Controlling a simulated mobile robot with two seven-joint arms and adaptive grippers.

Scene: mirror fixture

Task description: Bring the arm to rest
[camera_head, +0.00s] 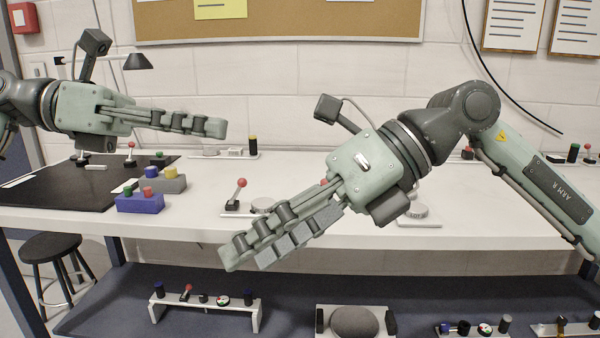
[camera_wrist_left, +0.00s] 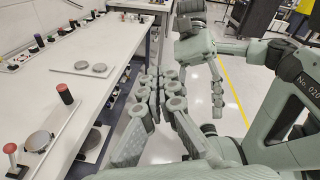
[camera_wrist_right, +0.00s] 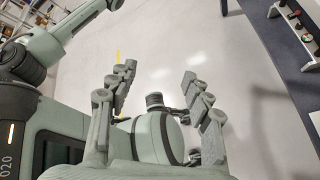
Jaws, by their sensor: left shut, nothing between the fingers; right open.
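My left gripper (camera_head: 214,127) is held level above the left part of the white bench, with its fingers together and nothing between them. In the left wrist view its fingers (camera_wrist_left: 155,88) lie close side by side. My right gripper (camera_head: 250,252) points down and to the left in front of the bench's front edge. In the right wrist view its two fingers (camera_wrist_right: 158,85) stand wide apart, with nothing held between them. My right arm (camera_head: 540,185) comes in from the right, bent at the wrist. Neither gripper appears to touch anything.
The white bench (camera_head: 330,222) carries a black mat (camera_head: 60,188), a blue block (camera_head: 140,204) with coloured knobs, and a red-knobbed lever (camera_head: 238,190). A dark lower shelf (camera_head: 285,300) holds several small fixtures. A black stool (camera_head: 50,246) stands at lower left. The wall is behind.

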